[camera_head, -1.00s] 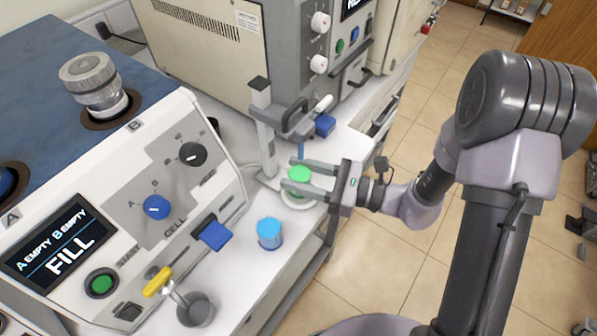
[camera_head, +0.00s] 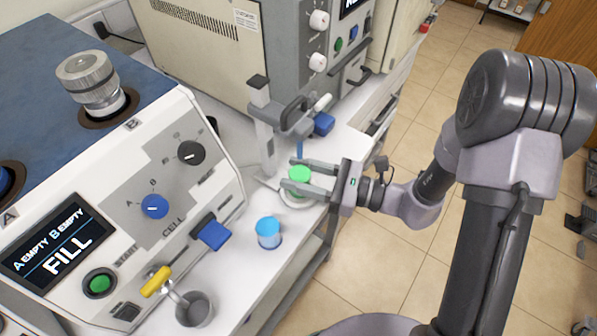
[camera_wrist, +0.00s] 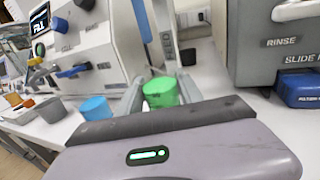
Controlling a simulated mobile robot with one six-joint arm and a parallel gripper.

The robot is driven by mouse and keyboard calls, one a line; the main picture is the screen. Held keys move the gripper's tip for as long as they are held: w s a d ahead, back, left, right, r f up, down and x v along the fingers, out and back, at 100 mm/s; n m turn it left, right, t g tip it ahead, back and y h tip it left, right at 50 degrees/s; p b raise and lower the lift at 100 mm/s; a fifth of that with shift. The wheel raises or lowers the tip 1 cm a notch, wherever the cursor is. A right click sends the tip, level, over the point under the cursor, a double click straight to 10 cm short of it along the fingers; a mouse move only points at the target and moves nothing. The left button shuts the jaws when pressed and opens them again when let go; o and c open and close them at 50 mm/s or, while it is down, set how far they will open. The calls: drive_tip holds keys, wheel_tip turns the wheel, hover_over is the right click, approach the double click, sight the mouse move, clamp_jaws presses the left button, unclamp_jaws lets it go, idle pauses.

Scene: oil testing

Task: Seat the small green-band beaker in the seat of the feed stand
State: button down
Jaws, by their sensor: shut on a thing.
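The small green-band beaker (camera_head: 299,176) is at the feed stand, over or in the pale round seat (camera_head: 297,200) at the stand's base. It also shows in the wrist view (camera_wrist: 161,92), upright between the fingers. My gripper (camera_head: 300,177) is shut on the beaker, one finger on each side. The feed stand (camera_head: 266,135) rises behind it, with a grey arm and a thin blue tube above the beaker. The fingers hide part of the beaker's base, so I cannot tell whether it rests fully in the seat.
A blue-band beaker (camera_head: 268,232) stands on the bench just left of the stand. A grey cup (camera_head: 195,308) sits near the yellow-handled lever (camera_head: 157,281). The FILL machine (camera_head: 150,200) borders the left and a beige instrument (camera_head: 215,40) the back. The bench's front edge is close.

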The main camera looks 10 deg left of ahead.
drive_tip(key=shift+f+b, duration=0.5)
drive_tip(key=shift+f, duration=0.15)
drive_tip(key=c, duration=0.7)
unclamp_jaws()
drive_tip(key=s+d+p, duration=0.1)
drive_tip(key=d+p, duration=0.3)
drive_tip(key=d, duration=1.3)
drive_tip(key=shift+s+d, duration=0.2)
